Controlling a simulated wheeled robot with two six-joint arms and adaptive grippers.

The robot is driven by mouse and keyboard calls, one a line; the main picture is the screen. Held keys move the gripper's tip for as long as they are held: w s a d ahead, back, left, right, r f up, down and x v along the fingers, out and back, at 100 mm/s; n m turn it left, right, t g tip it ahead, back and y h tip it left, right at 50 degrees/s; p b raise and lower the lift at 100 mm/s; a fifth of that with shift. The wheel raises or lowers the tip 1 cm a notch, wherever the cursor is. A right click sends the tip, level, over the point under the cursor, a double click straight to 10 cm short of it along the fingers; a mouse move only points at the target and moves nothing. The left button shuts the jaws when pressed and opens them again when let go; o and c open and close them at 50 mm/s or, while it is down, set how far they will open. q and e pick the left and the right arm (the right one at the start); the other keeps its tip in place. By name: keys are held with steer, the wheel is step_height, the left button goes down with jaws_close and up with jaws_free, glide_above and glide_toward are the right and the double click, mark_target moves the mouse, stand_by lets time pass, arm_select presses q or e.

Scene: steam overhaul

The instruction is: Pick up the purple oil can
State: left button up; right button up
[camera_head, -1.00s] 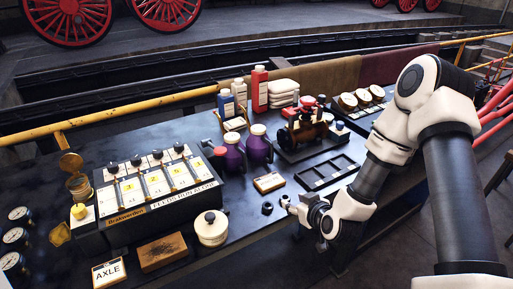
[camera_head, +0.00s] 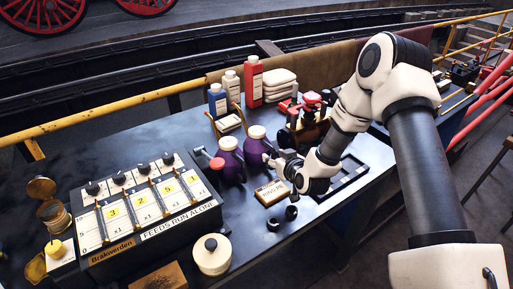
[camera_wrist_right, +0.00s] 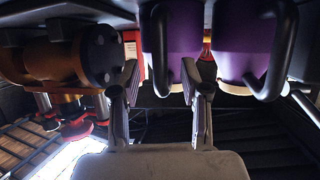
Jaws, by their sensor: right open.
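My right gripper (camera_head: 270,159) is open, close beside the right can. In the upside-down right wrist view, the right can (camera_wrist_right: 178,28) with its black handle lies ahead between the two spread fingers (camera_wrist_right: 163,75). The left can (camera_wrist_right: 247,38) is just outside the finger on the picture's right. Contact cannot be told. My left gripper is not in view.
A brass-and-black engine model (camera_head: 309,131) stands right of the cans. A labelled box (camera_head: 271,192) and small dark nuts lie in front. Bottles (camera_head: 217,102) stand behind. A gauge panel (camera_head: 150,208) and a white lidded pot (camera_head: 212,254) are left.

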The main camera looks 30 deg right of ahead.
steer(key=shift+w+f, duration=0.15)
steer(key=shift+w, duration=0.15)
steer(key=shift+s+r, duration=0.2)
steer(key=shift+s, duration=0.05)
steer(key=shift+c, duration=0.7)
steer(key=shift+s, duration=0.1)
steer(key=c, duration=0.5)
jaws_close()
